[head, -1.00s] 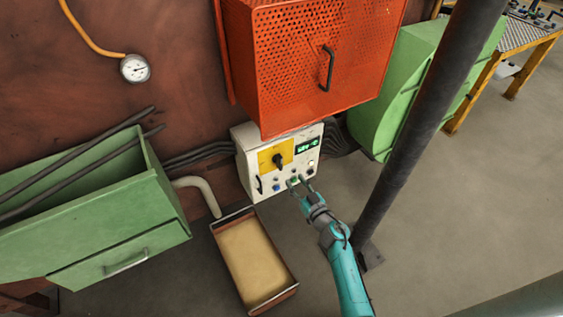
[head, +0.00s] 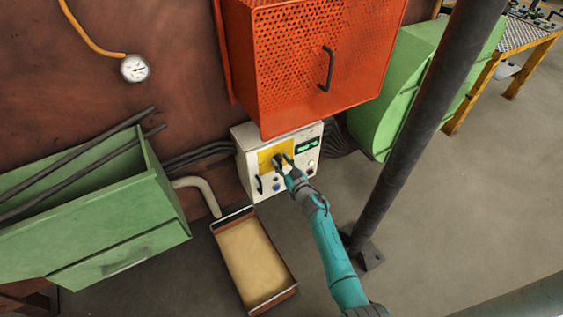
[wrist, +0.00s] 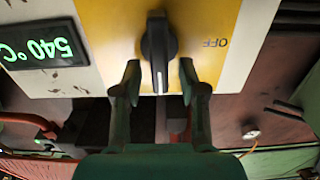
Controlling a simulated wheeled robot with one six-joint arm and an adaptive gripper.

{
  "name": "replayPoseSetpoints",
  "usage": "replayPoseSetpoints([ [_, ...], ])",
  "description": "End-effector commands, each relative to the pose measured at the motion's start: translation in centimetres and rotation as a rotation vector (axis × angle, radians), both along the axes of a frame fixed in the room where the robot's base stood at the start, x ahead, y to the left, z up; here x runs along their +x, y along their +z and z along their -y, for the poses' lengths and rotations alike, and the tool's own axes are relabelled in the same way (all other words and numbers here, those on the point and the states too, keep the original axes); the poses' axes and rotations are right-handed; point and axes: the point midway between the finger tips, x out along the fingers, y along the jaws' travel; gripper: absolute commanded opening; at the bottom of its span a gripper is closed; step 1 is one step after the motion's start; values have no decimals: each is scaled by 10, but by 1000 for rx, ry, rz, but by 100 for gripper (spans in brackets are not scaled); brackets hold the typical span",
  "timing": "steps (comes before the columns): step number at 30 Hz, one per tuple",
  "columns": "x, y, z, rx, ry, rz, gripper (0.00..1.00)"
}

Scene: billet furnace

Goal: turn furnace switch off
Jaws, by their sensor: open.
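The furnace switch is a black rotary knob (wrist: 158,45) on a yellow plate (wrist: 100,20). In the wrist view its white pointer line faces down, and the word OFF is to its right, so it does not point at OFF. My gripper (wrist: 160,75) is open, with one finger on each side of the knob's lower end and a gap showing on both sides. In the head view my gripper (head: 282,161) is at the yellow plate (head: 266,158) of the white control box (head: 246,143) and partly hides the knob.
A green display (head: 307,146) beside the plate reads 540 °C in the wrist view. An orange perforated housing (head: 300,60) hangs just above the box. A dark post (head: 415,130) stands to the right of my arm. A sand-filled tray (head: 250,258) lies below on the floor.

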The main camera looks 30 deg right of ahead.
Motion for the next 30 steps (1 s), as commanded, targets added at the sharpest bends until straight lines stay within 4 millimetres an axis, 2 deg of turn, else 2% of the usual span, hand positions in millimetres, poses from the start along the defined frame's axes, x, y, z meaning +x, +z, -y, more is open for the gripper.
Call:
replayPoseSetpoints([
  [8,2,0,0,0,0,0,42],
  [9,2,0,0,0,0,0,39],
  [14,2,0,0,0,0,0,0],
  [23,1,0,0,-10,0,0,0],
  [30,1,0,-2,-95,0,0,0],
])
